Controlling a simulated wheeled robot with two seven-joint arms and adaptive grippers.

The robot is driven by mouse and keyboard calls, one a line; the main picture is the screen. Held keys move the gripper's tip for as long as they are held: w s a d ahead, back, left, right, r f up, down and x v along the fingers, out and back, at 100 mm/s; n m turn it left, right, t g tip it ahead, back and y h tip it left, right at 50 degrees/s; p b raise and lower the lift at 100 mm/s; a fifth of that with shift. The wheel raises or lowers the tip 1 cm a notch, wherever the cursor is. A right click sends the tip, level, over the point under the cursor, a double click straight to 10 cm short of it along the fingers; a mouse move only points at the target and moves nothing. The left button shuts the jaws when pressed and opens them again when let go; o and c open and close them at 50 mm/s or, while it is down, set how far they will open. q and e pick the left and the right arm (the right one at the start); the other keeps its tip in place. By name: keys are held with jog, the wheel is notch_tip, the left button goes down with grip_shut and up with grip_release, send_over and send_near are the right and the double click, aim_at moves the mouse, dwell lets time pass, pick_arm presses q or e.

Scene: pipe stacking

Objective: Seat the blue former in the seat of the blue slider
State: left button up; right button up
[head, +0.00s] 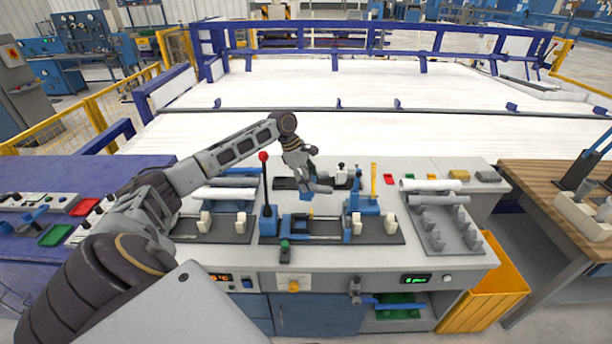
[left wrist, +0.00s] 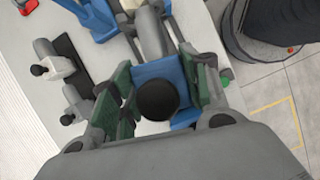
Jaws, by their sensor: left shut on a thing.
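My left gripper (head: 312,186) is over the middle of the bench fixture. In the left wrist view, its green-padded fingers (left wrist: 158,100) are shut on the blue former (left wrist: 180,72), which has a round black knob on it. Only a small blue patch of the former (head: 306,194) shows in the head view. A blue carriage (head: 366,205), apparently the blue slider, stands on the fixture to the right of the gripper, apart from it. A blue part near the top of the left wrist view (left wrist: 97,18) seems to be the same carriage. Its seat is not clear. My right gripper is not in view.
A red-knobbed lever (head: 265,180) stands close to the left of the gripper. Small black-knobbed clamps (head: 341,172) stand behind it. A grey rack with white pipes (head: 434,191) is at the right. A yellow bin (head: 488,295) stands beside the bench.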

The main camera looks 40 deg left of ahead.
pick_arm(q)
jog(key=s+d+f+m+g+y, duration=0.1)
jog(key=s+d+f+m+g, duration=0.15)
jog(key=d+m, duration=0.6)
jog(key=s+d+f+m+g+y, duration=0.2)
jog(key=s+d+f+m, duration=0.15)
jog(key=d+m, duration=0.45)
jog(key=s+d+f+m+g+y, duration=0.1)
jog(key=s+d+f+m+g, duration=0.15)
jog(key=d+m, duration=0.55)
notch_tip(320, 180, down, 10)
jog(key=d+b, duration=0.1)
jog(key=b, duration=0.8)
jog(key=shift+n, duration=0.35)
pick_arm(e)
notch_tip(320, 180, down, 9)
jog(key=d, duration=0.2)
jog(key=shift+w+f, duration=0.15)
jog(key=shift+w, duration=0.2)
pick_arm(q)
jog(key=shift+s+d+f+b, duration=0.1)
jog(key=shift+f+b, duration=0.3)
jog(key=shift+b, duration=0.15)
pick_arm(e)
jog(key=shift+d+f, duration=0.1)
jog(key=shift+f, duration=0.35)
